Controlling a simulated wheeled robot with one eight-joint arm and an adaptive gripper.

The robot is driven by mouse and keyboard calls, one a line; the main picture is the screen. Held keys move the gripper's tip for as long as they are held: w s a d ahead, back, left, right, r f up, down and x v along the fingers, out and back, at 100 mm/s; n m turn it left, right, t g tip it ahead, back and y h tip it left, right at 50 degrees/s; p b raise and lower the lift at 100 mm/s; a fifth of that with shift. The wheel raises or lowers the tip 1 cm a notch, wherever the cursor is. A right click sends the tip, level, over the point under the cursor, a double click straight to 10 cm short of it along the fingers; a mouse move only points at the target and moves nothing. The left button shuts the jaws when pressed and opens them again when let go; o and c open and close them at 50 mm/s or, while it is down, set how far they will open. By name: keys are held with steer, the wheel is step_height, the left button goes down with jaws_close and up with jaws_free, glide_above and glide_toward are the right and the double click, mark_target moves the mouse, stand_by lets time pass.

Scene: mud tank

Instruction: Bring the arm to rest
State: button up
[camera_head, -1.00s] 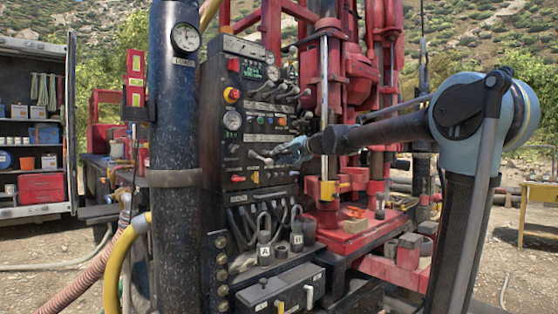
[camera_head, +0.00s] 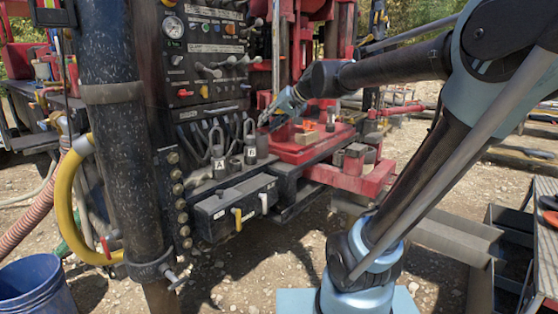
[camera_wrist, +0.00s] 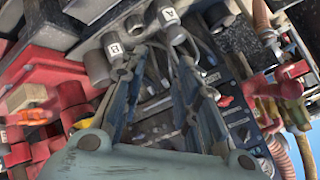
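My gripper (camera_head: 268,118) is at the right edge of the black control panel (camera_head: 205,62), just above the padlock-like piece marked B (camera_head: 251,152). In the wrist view, my gripper's two fingers (camera_wrist: 158,58) are spread apart with nothing seen between them. My arm reaches in from the right, its outer link nearly level. The piece marked A (camera_head: 219,166) stands left of B. In the wrist view, A (camera_wrist: 169,16) and B (camera_wrist: 113,50) lie beyond the fingertips. I cannot tell whether a finger touches anything.
A thick dark column (camera_head: 110,130) with a yellow hose (camera_head: 66,200) stands left. A blue bucket (camera_head: 35,285) is bottom left. Open gravel (camera_head: 255,270) lies in front.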

steer(key=s+d+f+g+h, duration=0.2)
steer(key=s+d+f+h, duration=0.2)
steer(key=s+d+f, duration=0.7)
steer(key=s+d+f+m+g+h, duration=0.1)
steer(key=s+d+f+h, duration=0.3)
steer(key=s+d+f, duration=0.7)
step_height(320, 180, down, 6)
steer(key=s+g, duration=0.1)
steer(key=s, duration=0.2)
steer(key=shift+d+r, duration=0.25)
steer(key=shift+w, duration=0.1)
steer(key=shift+w+f, duration=0.2)
steer(key=shift+w, duration=0.2)
